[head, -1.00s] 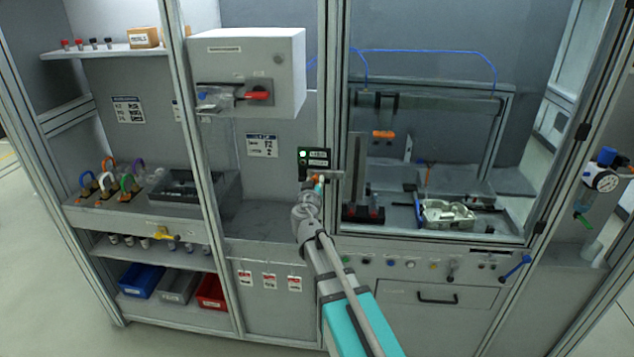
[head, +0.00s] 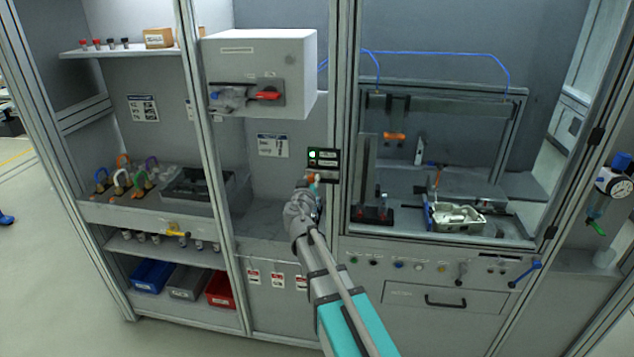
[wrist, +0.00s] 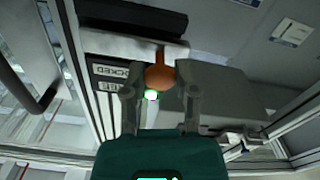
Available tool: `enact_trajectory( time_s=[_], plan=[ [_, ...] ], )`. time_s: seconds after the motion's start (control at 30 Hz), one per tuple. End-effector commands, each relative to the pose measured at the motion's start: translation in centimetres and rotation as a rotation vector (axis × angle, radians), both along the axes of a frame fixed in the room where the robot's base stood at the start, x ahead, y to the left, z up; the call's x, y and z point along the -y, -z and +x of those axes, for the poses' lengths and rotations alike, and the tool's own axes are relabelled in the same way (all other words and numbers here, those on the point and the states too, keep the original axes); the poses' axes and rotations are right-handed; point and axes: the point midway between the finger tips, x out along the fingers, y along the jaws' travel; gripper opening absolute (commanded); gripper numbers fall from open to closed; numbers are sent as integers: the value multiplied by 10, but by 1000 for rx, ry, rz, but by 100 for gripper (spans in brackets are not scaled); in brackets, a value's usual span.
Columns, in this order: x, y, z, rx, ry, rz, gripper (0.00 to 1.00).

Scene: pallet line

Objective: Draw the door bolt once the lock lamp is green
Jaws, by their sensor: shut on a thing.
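The lock panel (head: 331,160) is a small dark plate on the post left of the glazed bay. My gripper (wrist: 161,88) is shut on the orange knob (wrist: 160,76) of the door bolt. The knob's stem meets a pale metal bar (wrist: 128,45). In the head view my gripper (head: 311,183) is just below the panel, with a bit of orange showing. The bolt's far end is not clear.
A grey box with a red rotary switch (head: 266,96) juts out above left. Right of the post is the glazed bay with a metal part (head: 456,216) inside. Coloured bins (head: 149,276) stand low at left. A dark handle (wrist: 35,100) is near in the wrist view.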

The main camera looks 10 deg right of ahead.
Motion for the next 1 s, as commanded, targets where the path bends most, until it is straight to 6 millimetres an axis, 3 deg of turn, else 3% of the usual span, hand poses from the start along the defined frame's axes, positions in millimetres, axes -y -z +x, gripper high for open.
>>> enact_trajectory(
  time_s=[0.27,0.3,0.47,1.0],
  plan=[
    [0,0,1,0,-9,1,0],
    [0,0,1,0,-9,1,43],
    [2,0,1,0,-5,1,73],
    [4,0,-6,0,3,1,73]
  ],
)
